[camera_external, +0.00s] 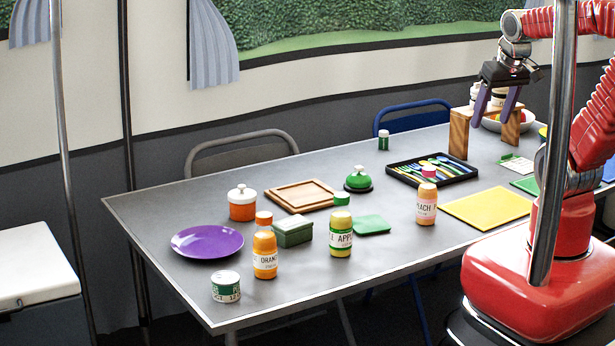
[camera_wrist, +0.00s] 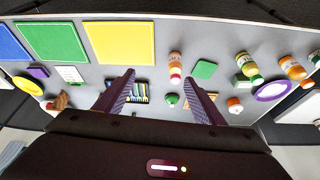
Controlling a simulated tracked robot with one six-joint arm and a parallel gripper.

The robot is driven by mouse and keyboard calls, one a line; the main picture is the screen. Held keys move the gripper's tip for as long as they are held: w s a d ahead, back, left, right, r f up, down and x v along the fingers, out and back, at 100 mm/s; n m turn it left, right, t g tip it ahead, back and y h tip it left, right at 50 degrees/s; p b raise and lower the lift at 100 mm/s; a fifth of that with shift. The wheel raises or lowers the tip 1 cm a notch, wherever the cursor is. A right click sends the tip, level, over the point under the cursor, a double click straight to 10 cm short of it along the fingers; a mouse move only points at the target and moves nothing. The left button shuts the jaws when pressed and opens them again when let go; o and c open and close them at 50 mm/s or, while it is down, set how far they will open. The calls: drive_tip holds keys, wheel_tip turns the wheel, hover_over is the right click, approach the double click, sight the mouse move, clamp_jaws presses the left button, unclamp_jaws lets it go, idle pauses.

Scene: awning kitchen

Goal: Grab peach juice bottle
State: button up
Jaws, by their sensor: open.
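The peach juice bottle (camera_external: 426,208) stands upright on the grey table, left of the yellow board, with a pink cap and a pale label reading "EACH". In the wrist view the peach juice bottle (camera_wrist: 175,66) shows from above, a little beyond the fingertips and near the right one. My gripper (camera_external: 494,112) is open and empty, raised above the far right part of the table near a wooden stand. Its two purple fingers also frame the wrist view (camera_wrist: 158,78). It is apart from the bottle and touches nothing that I can see.
The yellow board (camera_external: 488,207) lies right of the bottle. Behind it is a black cutlery tray (camera_external: 462,172). The wooden stand (camera_external: 460,134) stands at the back right. The apple bottle (camera_external: 341,238) and orange bottle (camera_external: 265,256) stand left. A green coaster (camera_external: 371,224) lies between bottles.

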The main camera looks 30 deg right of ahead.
drive_tip(key=s+d+f+m+g+y, duration=0.2)
drive_tip(key=f+m+g+y, duration=0.15)
drive_tip(key=f, duration=0.55)
drive_tip(key=s+d+f+m+g+y, duration=0.1)
drive_tip(key=s+f+m+g+y, duration=0.2)
drive_tip(key=f, duration=0.6)
drive_tip(key=s+a+f+m+y, duration=0.2)
drive_tip(key=a+f+m+y, duration=0.25)
drive_tip(key=m, duration=0.25)
drive_tip(key=w+f+m+t+y, duration=0.1)
drive_tip(key=w+m+t, duration=0.2)
drive_tip(key=m+t, duration=0.1)
drive_tip(key=w+f+m+t+y, duration=0.1)
drive_tip(key=w+f+m+t, duration=0.1)
drive_tip(key=w+m+t, duration=0.1)
drive_tip(key=w+d+f+m+t, duration=0.1)
drive_tip(key=w+f+m+t, duration=0.1)
drive_tip(key=m+t, duration=0.3)
drive_tip(key=shift+w+t+y, duration=0.4)
drive_tip(key=shift+w+t, duration=0.05)
drive_tip(key=shift+t, duration=0.2)
drive_tip(key=w+d+t, duration=0.1)
drive_tip(key=w+d+m+t+h, duration=0.1)
drive_tip(key=w+d+m+h, duration=0.1)
drive_tip(key=d, duration=0.1)
drive_tip(key=shift+w+r+t, duration=0.4)
drive_tip(key=shift+r+h, duration=0.15)
drive_tip(key=shift+h, duration=0.15)
drive_tip(key=shift+w, duration=0.1)
